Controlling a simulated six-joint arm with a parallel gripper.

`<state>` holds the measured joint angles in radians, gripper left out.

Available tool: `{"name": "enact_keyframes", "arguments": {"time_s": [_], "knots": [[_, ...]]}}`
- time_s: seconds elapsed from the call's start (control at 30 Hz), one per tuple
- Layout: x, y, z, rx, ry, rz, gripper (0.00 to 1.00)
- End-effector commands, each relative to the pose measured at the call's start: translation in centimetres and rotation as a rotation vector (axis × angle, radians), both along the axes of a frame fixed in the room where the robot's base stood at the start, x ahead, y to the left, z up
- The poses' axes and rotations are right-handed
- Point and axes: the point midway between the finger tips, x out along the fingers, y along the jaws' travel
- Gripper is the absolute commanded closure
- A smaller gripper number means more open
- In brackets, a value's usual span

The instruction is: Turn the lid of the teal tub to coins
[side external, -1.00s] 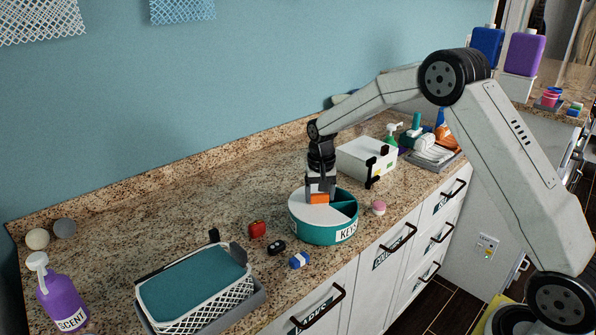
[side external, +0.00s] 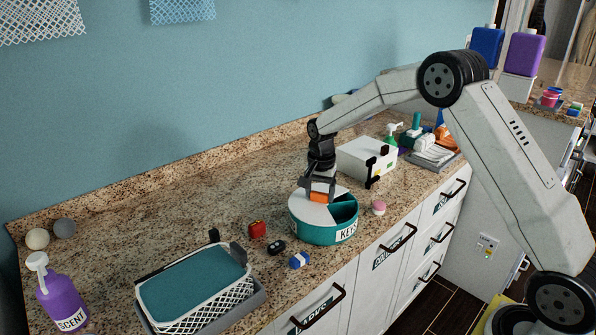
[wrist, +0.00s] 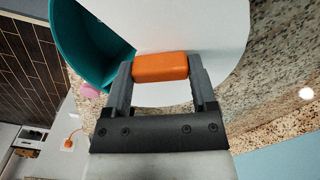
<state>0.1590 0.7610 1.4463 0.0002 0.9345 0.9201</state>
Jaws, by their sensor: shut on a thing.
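The teal tub (side external: 312,230) stands on the counter with a white label reading KEYS on its front right side. Its white lid (side external: 308,211) has a cut-out showing an open teal compartment on the right. The lid carries an orange knob (wrist: 160,67), which also shows in the side view (side external: 321,197). My gripper (wrist: 160,75) is over the lid, with a finger at each end of the knob, shut on it. The wrist view shows the lid's cut-out and the teal inside at upper left. No coins label shows in either view.
A white box (side external: 362,158) stands behind. A basket (side external: 195,290) and purple bottle (side external: 62,295) are at left.

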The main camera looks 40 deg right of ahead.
Motion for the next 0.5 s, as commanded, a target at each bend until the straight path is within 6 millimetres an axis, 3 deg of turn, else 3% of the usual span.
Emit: {"name": "enact_keyframes", "arguments": {"time_s": [0.5], "knots": [[0.21, -0.62, 0.18, -0.001, -0.003, -0.492, 1.00]]}}
